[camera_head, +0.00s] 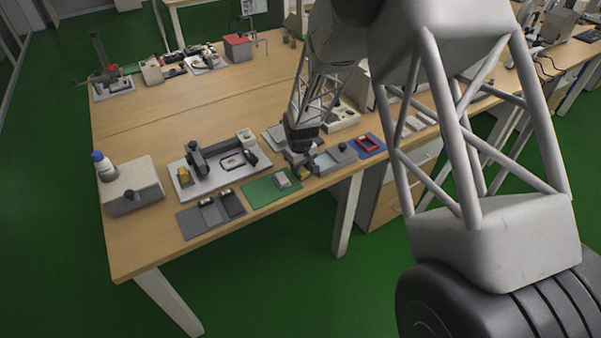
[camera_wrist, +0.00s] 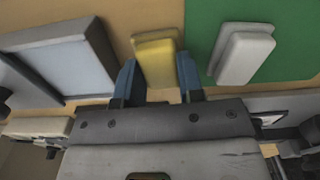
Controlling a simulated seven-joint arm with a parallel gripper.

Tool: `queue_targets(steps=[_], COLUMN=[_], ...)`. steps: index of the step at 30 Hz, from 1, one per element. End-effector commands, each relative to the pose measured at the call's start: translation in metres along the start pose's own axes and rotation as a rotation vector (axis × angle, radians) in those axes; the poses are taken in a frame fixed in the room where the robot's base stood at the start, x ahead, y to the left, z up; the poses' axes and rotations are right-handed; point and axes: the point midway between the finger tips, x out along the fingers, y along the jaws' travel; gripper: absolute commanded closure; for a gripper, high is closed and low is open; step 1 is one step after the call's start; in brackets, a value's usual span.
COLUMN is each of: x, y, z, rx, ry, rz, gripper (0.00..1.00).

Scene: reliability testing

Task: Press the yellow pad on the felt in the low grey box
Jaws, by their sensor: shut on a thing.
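The yellow pad (camera_wrist: 155,62) is between the two blue fingertips of my gripper (camera_wrist: 157,78) in the wrist view. My gripper is shut on it, and its far end sticks out past the fingertips. In the head view my gripper (camera_head: 300,164) is at the front of the bench, with a bit of the yellow pad (camera_head: 304,173) showing below it. A low grey box (camera_head: 338,154) stands just right of my gripper. In the wrist view the grey box (camera_wrist: 103,52) is at the left, apart from the pad, with a light blue-grey floor (camera_wrist: 62,68). I cannot tell whether that floor is felt.
A green mat (camera_head: 262,192) with a pale block (camera_head: 282,180) lies left of my gripper. A dark grey tray (camera_head: 190,222) is further left. A blue mat with a red frame (camera_head: 368,143) lies right of the grey box. The bench's front edge is close.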

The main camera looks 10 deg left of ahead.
Motion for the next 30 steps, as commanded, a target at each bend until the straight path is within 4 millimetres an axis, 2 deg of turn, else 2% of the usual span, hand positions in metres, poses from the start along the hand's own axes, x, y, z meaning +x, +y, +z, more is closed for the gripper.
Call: queue_targets(steps=[30], x=[-0.041], y=[0.000], z=[0.000], rx=[0.000], ry=[0.002], rz=[0.001], gripper=[0.82])
